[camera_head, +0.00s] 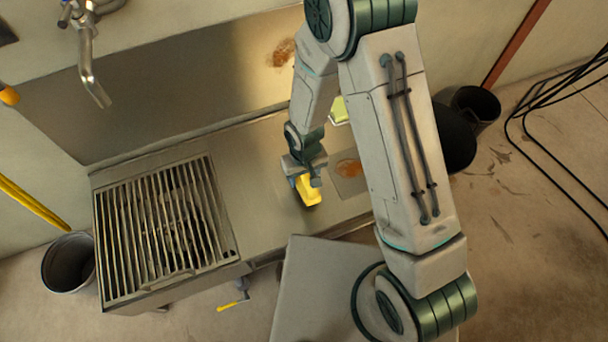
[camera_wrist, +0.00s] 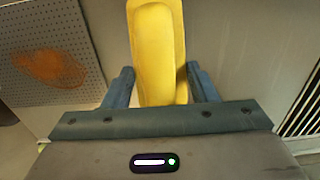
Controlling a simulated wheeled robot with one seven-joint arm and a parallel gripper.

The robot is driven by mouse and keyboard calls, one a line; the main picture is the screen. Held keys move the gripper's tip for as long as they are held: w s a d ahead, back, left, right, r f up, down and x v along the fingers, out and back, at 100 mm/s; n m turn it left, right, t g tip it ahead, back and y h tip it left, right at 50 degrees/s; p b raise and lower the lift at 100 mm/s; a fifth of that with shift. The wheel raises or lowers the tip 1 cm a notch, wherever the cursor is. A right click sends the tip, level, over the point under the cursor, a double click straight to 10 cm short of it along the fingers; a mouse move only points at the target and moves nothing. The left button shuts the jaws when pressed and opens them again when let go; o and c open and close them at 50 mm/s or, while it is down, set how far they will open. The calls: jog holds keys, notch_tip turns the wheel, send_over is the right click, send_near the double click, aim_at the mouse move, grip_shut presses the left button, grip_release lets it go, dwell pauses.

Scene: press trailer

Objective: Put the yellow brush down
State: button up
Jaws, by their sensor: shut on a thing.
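The yellow brush (camera_head: 310,189) is in my gripper (camera_head: 305,179), over the metal counter (camera_head: 268,160) to the right of the grate in the head view. In the wrist view, the yellow brush (camera_wrist: 157,50) stands out between the two blue-grey fingers of my gripper (camera_wrist: 160,85), which are shut on it. Only its smooth yellow body shows; its underside is hidden. I cannot tell whether the brush touches the counter.
A slatted grate (camera_head: 165,225) fills the counter's left end. A perforated plate with an orange stain (camera_head: 349,168) lies to the right of the brush. A pale yellow-green item (camera_head: 338,110) stands behind. A tap (camera_head: 88,60) hangs at upper left. Bare counter lies between grate and brush.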

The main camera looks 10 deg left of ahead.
jog(key=shift+f, duration=0.15)
jog(key=o, duration=0.9)
notch_tip(320, 180, up, 12)
jog(key=p, duration=0.4)
jog(key=shift+r+p, duration=0.2)
jog(key=shift+p, duration=0.1)
jog(key=w+d+r+m, duration=0.2)
jog(key=d+r, duration=0.5)
jog(key=r, duration=0.1)
jog(key=s+d+r+m, duration=0.1)
jog(key=s+d+r, duration=0.2)
jog(key=d+r, duration=0.1)
jog(key=s+d+r+m, duration=0.1)
jog(key=s+d+r, duration=0.2)
jog(key=d+r, duration=0.2)
jog(key=s+d+r+m+t, duration=0.1)
jog(key=s+d+r+m, duration=0.1)
jog(key=d, duration=0.4)
jog(key=shift+s+r, duration=0.25)
jog(key=shift+r, duration=0.35)
jog(key=shift+s+r, duration=0.25)
jog(key=shift+r, duration=0.3)
